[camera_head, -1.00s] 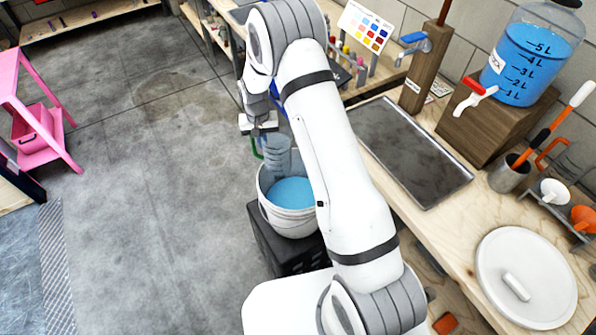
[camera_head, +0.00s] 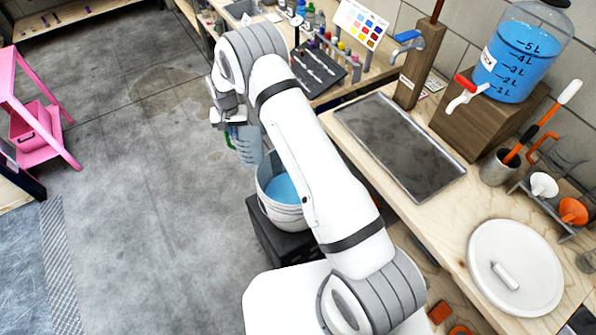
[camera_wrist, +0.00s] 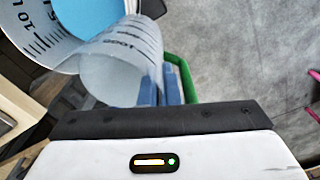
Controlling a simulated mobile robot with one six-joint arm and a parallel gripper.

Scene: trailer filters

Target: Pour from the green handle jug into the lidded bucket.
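The green handle jug (camera_head: 248,146) is a clear, marked jug. My gripper (camera_head: 229,128) is shut on its green handle (camera_head: 230,138); in the wrist view the blue fingers (camera_wrist: 161,86) close at the handle (camera_wrist: 184,72). The jug looks close to upright, beside and a little above the bucket's left rim. I cannot see liquid in it. The bucket (camera_head: 283,216) is white, open on top, and holds blue liquid (camera_head: 284,188). In the wrist view the bucket (camera_wrist: 28,38) shows litre marks behind the jug (camera_wrist: 125,65). My arm hides part of its right side.
The bucket stands on a dark crate (camera_head: 272,245). A white round lid (camera_head: 515,268) lies on the wooden bench (camera_head: 440,225) at right. A metal tray (camera_head: 400,145) and a tapped blue water container (camera_head: 515,60) are on the bench.

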